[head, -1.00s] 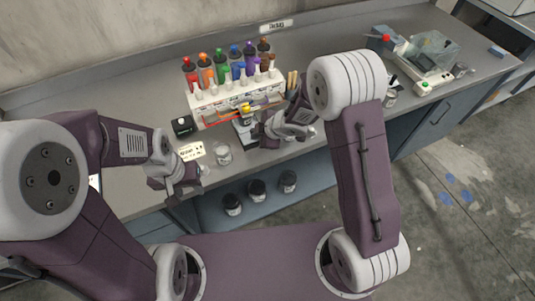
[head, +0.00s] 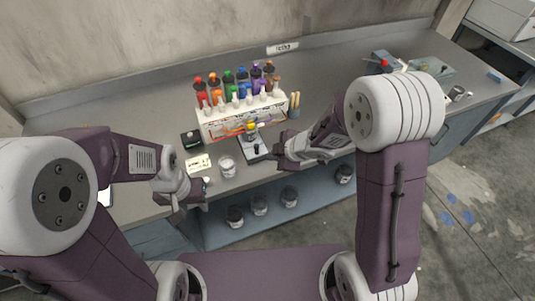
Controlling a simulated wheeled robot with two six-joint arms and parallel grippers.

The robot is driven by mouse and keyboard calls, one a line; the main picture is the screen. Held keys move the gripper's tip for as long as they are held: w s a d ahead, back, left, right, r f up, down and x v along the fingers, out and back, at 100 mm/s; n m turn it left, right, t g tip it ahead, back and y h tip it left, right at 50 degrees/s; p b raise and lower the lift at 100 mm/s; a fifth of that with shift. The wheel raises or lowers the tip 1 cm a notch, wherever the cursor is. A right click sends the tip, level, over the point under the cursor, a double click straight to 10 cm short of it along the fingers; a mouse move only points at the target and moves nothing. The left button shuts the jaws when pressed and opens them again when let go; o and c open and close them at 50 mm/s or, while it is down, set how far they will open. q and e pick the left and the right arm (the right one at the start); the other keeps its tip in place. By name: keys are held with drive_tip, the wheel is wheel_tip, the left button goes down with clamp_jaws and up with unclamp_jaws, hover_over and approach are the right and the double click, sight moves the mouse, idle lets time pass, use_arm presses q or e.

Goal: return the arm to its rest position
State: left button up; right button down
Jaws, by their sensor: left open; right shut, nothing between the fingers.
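My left gripper (head: 199,191) is at the front edge of the bench, left of a clear jar (head: 227,166); it is open and empty. My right gripper (head: 280,153) is at the front edge of the bench, just right of a small scale-like stand (head: 256,150) with a yellow-topped item (head: 252,130) at its back. The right gripper is shut with nothing seen in it. My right forearm hides part of the bench behind it.
A white rack (head: 221,125) holds several coloured paint bottles at the back of the bench. A cup of sticks (head: 294,105) stands right. Several dark jars (head: 259,204) sit on the lower shelf.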

drive_tip(key=s+d+r+m+t+h, duration=0.1)
drive_tip(key=d+r+m+t+h, duration=0.1)
drive_tip(key=d+r+m+h, duration=0.5)
use_arm(q)
drive_tip(key=shift+s, duration=0.15)
use_arm(e)
drive_tip(key=s+d+f+m+g+y, duration=0.1)
drive_tip(key=s+d+f+m+g, duration=0.1)
drive_tip(key=s+m, duration=0.3)
drive_tip(key=s+d+f+m+g+y, duration=0.1)
drive_tip(key=s+d+f+m+g, duration=0.2)
drive_tip(key=s, duration=0.7)
drive_tip(key=m+g, duration=0.1)
drive_tip(key=m, duration=0.1)
drive_tip(key=shift+s+d+f+m, duration=0.2)
drive_tip(key=shift+s+d+m, duration=0.1)
drive_tip(key=shift+d+m, duration=0.1)
use_arm(q)
drive_tip(key=shift+r, duration=0.1)
